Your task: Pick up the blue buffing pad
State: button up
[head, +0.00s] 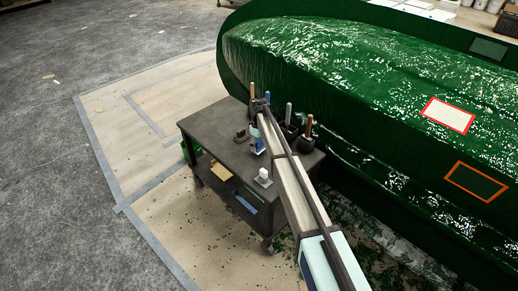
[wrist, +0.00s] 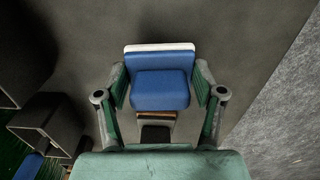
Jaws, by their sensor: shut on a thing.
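The blue buffing pad (wrist: 160,62) is in the middle of the wrist view, a blue block with a white strip along its far edge. My gripper (wrist: 160,86) has one finger on each side of it and is shut on its raised blue part. The grey tabletop shows around the pad; I cannot tell whether the pad touches it. In the head view my gripper (head: 257,143) is small and low over the dark cart, with blue showing at it. The pad's underside is hidden.
The dark cart (head: 212,124) stands beside the large green hull mould (head: 330,70). A small block (head: 241,136), a white-topped item (head: 263,178) and dark holders with upright handles (head: 306,135) stand on it. In the wrist view, dark boxes (wrist: 45,118) are at left.

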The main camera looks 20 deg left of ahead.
aim_at(259, 140)
notch_tip(259, 140, up, 18)
jog(key=b, duration=0.1)
jog(key=shift+f, duration=0.25)
